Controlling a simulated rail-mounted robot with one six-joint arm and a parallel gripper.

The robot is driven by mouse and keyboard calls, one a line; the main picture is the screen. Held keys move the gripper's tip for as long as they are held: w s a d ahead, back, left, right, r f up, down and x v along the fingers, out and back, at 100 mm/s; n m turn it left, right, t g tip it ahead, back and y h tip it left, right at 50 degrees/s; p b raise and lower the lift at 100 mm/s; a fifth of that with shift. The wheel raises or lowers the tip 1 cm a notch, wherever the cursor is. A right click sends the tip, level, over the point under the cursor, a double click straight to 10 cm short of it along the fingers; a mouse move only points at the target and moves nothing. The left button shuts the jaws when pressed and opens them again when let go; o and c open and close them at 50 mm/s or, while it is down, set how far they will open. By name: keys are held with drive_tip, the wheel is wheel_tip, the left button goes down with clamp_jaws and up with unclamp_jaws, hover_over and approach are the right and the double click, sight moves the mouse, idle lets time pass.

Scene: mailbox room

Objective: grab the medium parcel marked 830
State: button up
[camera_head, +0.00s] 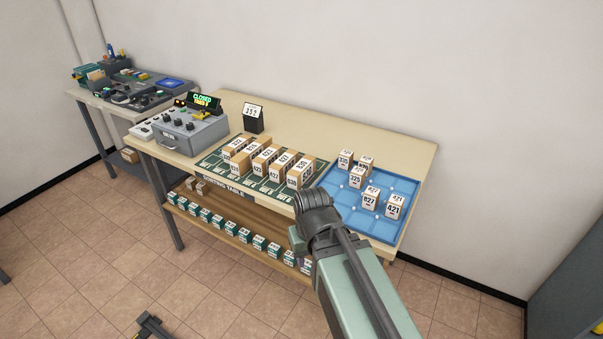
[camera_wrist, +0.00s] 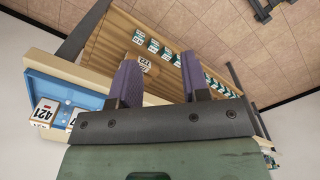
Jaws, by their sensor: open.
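Several tan parcels with white number labels stand in two rows on the green sorting mat (camera_head: 208,160). The front right parcel (camera_head: 299,175) seems to read 830, though its label is small. My gripper (camera_wrist: 158,75) shows in the wrist view with two purple fingers spread apart and nothing held between them. It points toward the wooden lower shelf (camera_wrist: 112,40), and a small labelled box (camera_wrist: 142,64) shows beyond the fingers. In the head view my arm stands in front of the table and largely hides the gripper. The sorting mat's parcels are not clearly visible in the wrist view.
A blue tray (camera_head: 338,199) at the table's right holds several smaller parcels, including 421 (camera_head: 394,206). A grey machine (camera_head: 190,132) with a CLOSED sign and a small number stand (camera_head: 253,118) are left and behind. Small boxes line the lower shelf (camera_head: 222,228).

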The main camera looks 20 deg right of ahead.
drive_tip(key=o, duration=0.7)
drive_tip(key=shift+c, duration=0.2)
